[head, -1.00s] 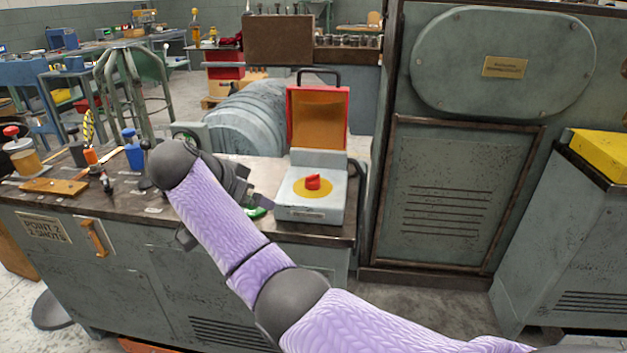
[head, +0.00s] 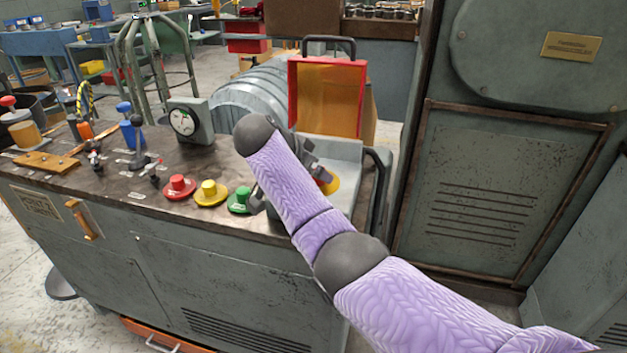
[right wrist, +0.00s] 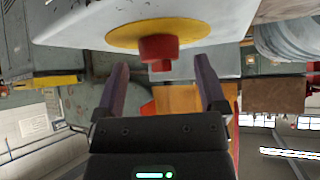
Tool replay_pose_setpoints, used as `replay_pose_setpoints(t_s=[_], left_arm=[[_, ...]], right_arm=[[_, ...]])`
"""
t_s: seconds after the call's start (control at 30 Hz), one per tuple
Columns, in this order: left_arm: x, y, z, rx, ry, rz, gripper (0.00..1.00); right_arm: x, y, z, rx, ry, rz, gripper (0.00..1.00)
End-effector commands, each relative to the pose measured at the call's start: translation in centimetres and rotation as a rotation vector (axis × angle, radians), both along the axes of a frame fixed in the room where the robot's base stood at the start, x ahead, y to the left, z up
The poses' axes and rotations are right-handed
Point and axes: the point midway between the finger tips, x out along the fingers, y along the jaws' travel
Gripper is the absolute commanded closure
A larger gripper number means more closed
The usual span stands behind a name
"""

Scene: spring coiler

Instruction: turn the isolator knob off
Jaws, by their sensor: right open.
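The red isolator knob (right wrist: 158,50) sits on a round yellow plate (right wrist: 125,36) on a grey box (right wrist: 80,12). In the head view the box (head: 345,152) stands at the bench's right end, its red lid (head: 327,95) raised. My arm hides most of the knob there; part of the yellow plate (head: 333,186) shows. My right gripper (right wrist: 160,65) is open and empty. In the right wrist view the knob appears between its two fingertips, with gaps on both sides and no visible contact. My left gripper is not in view.
Red (head: 179,187), yellow (head: 210,192) and green (head: 241,200) buttons stand on the bench left of my right arm. A dial gauge (head: 184,121) and a blue-topped lever (head: 131,125) are further left. A tall grey cabinet (head: 480,190) stands to the right of the bench.

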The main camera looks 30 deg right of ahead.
Motion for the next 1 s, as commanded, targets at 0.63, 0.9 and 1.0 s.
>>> replay_pose_setpoints(t_s=[0.63, 0.9, 1.0], left_arm=[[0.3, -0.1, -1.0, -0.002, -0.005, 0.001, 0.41], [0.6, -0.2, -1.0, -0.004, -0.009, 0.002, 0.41], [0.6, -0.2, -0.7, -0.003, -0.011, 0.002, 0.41]], right_arm=[[0.4, -1.2, -1.2, 0.000, -0.001, 0.000, 0.60], [0.4, -1.2, -1.2, 0.000, -0.001, 0.001, 1.00], [0.4, -1.2, -1.0, 0.001, -0.002, 0.011, 1.00]])
